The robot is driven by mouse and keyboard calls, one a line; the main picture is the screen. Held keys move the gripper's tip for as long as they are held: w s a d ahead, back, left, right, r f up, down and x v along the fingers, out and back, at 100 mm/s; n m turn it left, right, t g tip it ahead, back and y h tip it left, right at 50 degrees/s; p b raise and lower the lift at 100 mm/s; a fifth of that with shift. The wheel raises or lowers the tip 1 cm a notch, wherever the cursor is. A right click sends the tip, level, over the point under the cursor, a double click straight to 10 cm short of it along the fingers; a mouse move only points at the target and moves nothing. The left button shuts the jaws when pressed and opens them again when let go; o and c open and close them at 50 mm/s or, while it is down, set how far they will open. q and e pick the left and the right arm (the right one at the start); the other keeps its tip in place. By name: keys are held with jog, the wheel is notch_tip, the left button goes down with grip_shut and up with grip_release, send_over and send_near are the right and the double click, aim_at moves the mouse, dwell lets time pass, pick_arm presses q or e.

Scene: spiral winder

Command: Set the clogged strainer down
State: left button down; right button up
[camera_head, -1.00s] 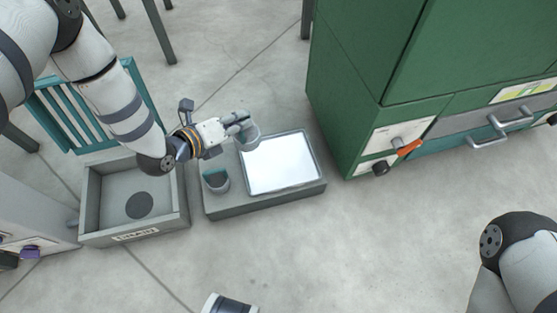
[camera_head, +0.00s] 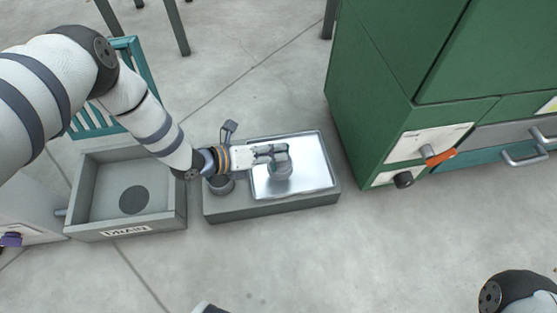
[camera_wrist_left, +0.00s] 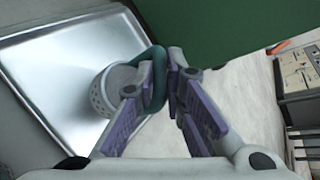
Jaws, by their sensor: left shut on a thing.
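The strainer (camera_head: 280,172) is a pale grey perforated cup with a teal handle. In the head view it is over the shiny metal tray (camera_head: 318,182). My left gripper (camera_head: 279,151) is shut on the strainer's handle. In the left wrist view the strainer (camera_wrist_left: 103,92) shows to the left of the fingers (camera_wrist_left: 171,68), with the teal handle between them and the tray (camera_wrist_left: 50,75) behind. I cannot tell whether its base touches the tray. My right gripper is out of view.
The tray lies on a grey block (camera_head: 255,210), with a small cup-like holder (camera_head: 221,185) left of it. Further left is a grey basin (camera_head: 95,225) labelled DRAIN. A green cabinet (camera_head: 375,100) with knobs and a drawer stands close on the right.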

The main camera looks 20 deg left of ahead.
pick_arm(q)
jog(key=f, duration=0.1)
jog(key=f+b, duration=0.2)
jog(key=f, duration=0.1)
jog(key=shift+w+d, duration=0.15)
jog(key=shift+w, duration=0.1)
jog(key=shift+r, duration=0.25)
jog(key=shift+f, duration=0.15)
jog(key=c, duration=1.7)
grip_release()
jog(key=shift+o, duration=0.2)
